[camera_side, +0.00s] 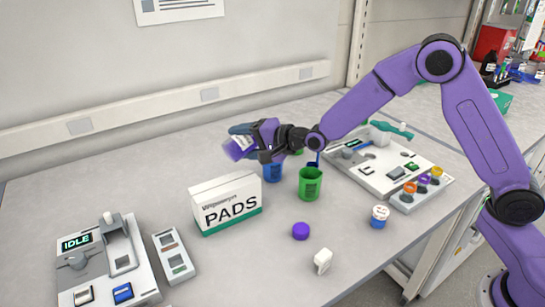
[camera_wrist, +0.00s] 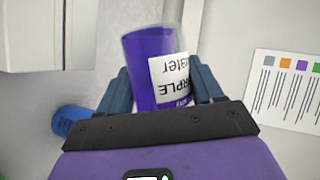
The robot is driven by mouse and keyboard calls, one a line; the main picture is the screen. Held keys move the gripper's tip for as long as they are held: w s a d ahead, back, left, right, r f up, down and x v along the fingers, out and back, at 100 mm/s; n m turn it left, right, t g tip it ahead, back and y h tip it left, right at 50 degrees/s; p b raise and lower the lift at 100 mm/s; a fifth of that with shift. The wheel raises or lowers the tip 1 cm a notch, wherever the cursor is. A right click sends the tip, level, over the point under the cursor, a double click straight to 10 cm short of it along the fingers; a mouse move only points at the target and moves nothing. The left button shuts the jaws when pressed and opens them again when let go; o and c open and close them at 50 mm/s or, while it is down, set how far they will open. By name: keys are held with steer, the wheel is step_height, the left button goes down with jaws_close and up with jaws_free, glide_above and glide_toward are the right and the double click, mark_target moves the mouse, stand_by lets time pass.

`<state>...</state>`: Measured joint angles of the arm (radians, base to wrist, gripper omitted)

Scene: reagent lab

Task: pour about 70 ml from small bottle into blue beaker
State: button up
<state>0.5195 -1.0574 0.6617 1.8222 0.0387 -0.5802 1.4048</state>
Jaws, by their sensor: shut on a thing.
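The small bottle (camera_wrist: 147,62) holds purple liquid and has a white label that reads upside down in the wrist view. My gripper (camera_wrist: 162,88) is shut on its sides. In the side view the bottle (camera_side: 236,150) is tilted in my gripper (camera_side: 256,134), above the table and beyond the pads box. The blue beaker (camera_side: 273,172) stands on the table just below and right of the bottle, partly hidden by my gripper. A blue vessel (camera_wrist: 70,121), likely this beaker, shows at lower left in the wrist view. No stream of liquid is visible.
A pads box (camera_side: 226,203) stands left of a green beaker (camera_side: 311,184). A purple cap (camera_side: 300,231), a white piece (camera_side: 322,260) and a small white-capped jar (camera_side: 379,217) are in front. Devices stand at left (camera_side: 108,262) and right (camera_side: 380,167).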

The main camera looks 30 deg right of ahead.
steer(key=shift+d+m+y, duration=0.2)
steer(key=shift+m+y, duration=0.1)
stand_by(0.4)
steer(key=shift+r, duration=0.1)
steer(key=shift+a, duration=0.15)
steer(key=shift+s+a+r, duration=0.1)
steer(key=shift+a+r+m, duration=0.1)
steer(key=shift+a+m, duration=0.2)
steer(key=shift+a, duration=0.3)
stand_by(0.6)
steer(key=shift+r+m+t+y, duration=0.3)
stand_by(0.9)
steer(key=shift+a, duration=0.15)
stand_by(0.7)
